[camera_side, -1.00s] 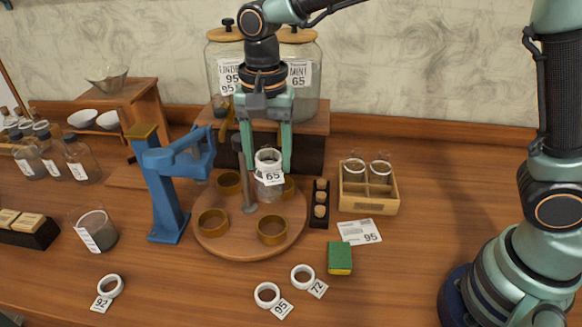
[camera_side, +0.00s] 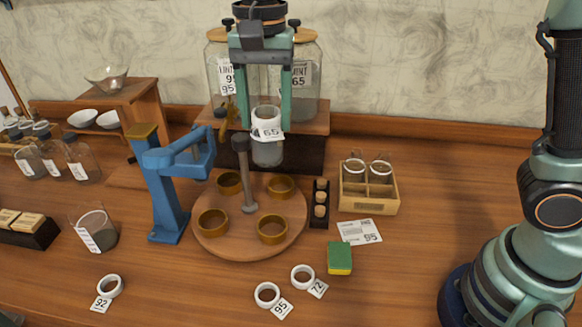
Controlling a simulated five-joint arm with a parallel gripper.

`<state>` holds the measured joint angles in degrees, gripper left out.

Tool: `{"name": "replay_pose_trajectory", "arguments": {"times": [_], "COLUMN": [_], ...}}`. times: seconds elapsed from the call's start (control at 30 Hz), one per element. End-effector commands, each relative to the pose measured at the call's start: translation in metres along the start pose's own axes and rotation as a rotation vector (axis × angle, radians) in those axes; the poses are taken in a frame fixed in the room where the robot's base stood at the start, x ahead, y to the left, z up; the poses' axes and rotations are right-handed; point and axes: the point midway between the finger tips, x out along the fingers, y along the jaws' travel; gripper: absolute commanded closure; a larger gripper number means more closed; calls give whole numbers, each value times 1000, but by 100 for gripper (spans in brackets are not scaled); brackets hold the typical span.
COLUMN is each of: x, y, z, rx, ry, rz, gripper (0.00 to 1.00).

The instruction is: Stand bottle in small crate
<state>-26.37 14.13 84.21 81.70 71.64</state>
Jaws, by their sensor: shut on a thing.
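My gripper (camera_side: 266,122) is shut on a bottle (camera_side: 267,152). The bottle is clear, with a white ring around its neck and a tag reading 65. It hangs upright in the air above the round wooden turntable (camera_side: 258,238). The small crate (camera_side: 369,207) is a light wooden box to the right. Two clear bottles (camera_side: 354,170) stand in its back compartments. Its front compartments look empty.
A dark cork rack (camera_side: 319,205), a paper card (camera_side: 360,231) and a sponge (camera_side: 339,258) lie near the crate. Large jars (camera_side: 308,85) stand behind.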

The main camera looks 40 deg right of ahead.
Motion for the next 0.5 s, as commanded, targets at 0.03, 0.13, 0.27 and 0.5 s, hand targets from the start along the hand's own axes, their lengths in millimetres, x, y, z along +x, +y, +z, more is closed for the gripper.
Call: {"name": "replay_pose_trajectory", "arguments": {"times": [0.03, 0.13, 0.27, 0.5], "x": [-2, -5, -7, -8], "y": [1, 6, 21, 73], "z": [-2, -8, -25, -72], "rx": [3, 19, 64, 206], "ry": [1, 1, 1, 1], "rz": [-2, -3, -2, -3], "gripper": [100, 100, 100, 100]}}
